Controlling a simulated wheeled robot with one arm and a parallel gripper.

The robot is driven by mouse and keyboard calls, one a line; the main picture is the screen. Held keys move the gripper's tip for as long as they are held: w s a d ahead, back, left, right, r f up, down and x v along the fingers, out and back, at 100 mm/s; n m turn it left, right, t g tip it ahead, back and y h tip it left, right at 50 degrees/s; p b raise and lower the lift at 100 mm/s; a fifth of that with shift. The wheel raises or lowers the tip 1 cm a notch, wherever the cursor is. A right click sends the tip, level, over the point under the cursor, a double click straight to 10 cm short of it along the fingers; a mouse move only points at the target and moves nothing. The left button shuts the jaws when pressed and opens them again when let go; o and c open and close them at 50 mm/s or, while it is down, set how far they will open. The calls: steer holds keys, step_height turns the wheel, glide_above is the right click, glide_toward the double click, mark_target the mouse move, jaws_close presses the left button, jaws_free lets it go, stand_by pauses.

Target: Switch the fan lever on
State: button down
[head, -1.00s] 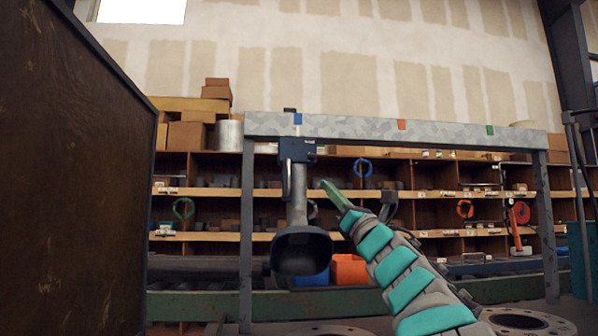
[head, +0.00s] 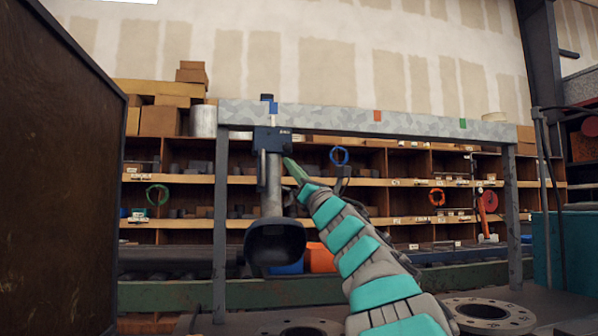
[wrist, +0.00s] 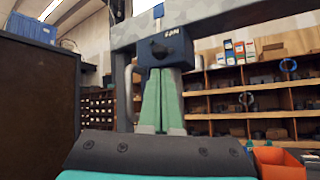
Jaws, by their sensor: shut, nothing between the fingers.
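The fan switch is a dark blue box (head: 272,140) under the grey overhead beam, above a grey pipe with a dark scoop-like hood (head: 274,243). In the wrist view the box (wrist: 172,47) carries FAN lettering and a dark round part on its front. A grey lever-like handle (wrist: 129,92) hangs down at the box's left side; it shows narrowly in the head view (head: 262,168). My gripper (head: 289,162) points up, just below and right of the box. Its green fingers (wrist: 162,100) are together and empty, right of the handle. Contact with the box cannot be told.
The mottled grey beam (head: 400,121) spans above, with blue, orange and green labels. Wooden shelves (head: 400,182) with rings and small parts stand behind. A large dark cabinet (head: 60,190) blocks the left. Round flanges (head: 488,311) lie at the front right.

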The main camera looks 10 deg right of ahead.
mark_target(286, 147)
steer(key=shift+p+x, duration=0.6)
steer(key=shift+x, duration=1.4)
